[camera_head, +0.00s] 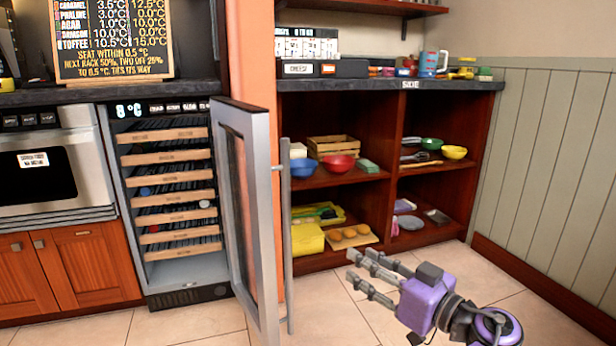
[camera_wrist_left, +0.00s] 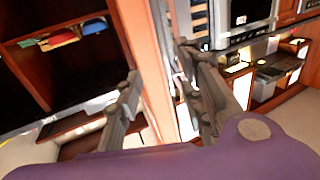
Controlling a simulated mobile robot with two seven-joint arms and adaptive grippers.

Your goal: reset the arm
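In the left wrist view the two fingers (camera_wrist_left: 163,70) stand apart above the purple body, with a reddish-brown upright panel behind the gap.
The cooler (camera_head: 170,190) stands open, its door with a long vertical handle (camera_head: 287,240) jutting into the room. The open shelves (camera_head: 345,183) hold bowls, a crate and trays. A panelled wall (camera_head: 555,150) bounds the right. The floor (camera_head: 325,310) between door and gripper is clear.

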